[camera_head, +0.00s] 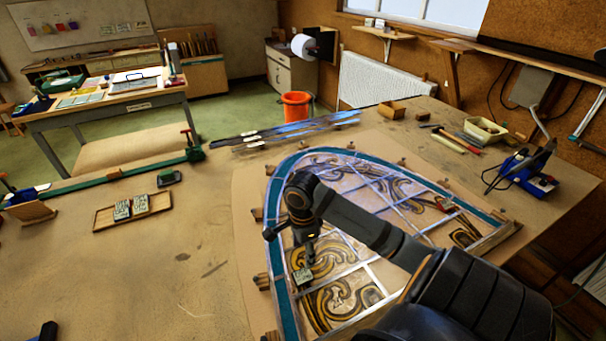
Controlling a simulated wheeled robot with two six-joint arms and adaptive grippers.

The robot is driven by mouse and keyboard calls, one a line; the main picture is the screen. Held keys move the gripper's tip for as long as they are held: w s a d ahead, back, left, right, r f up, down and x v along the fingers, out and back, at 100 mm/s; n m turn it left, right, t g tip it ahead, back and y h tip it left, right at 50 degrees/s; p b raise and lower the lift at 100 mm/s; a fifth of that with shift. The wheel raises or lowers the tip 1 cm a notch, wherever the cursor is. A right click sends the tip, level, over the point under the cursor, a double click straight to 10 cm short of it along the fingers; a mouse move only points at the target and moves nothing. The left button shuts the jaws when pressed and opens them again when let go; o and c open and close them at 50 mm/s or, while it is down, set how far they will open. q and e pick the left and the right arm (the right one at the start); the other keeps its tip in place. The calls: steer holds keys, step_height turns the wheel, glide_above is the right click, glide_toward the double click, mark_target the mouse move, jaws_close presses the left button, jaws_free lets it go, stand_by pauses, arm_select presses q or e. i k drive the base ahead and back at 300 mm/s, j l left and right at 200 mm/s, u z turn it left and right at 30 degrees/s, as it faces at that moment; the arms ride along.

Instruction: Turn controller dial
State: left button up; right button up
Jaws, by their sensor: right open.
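A blue controller box (530,177), which looks like a soldering station, stands on the bench at the right. A dark iron or holder leans above it. Its dial is too small to make out. My right gripper (306,258) points down over the lower left part of the leaded panel (365,272), well to the left of the blue box. It is open. A small pale green piece (302,275) lies on the panel just below its tips; I cannot tell whether they touch. My right arm hides part of the panel.
Hand tools (450,142) and a cream tray (486,130) lie behind and left of the blue box. Lead strips (285,132) lie at the bench's far edge. A wooden tray (132,212) sits at the left. The bench at the lower left is mostly clear.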

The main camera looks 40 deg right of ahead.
mark_target(544, 182)
steer(key=k, duration=1.5)
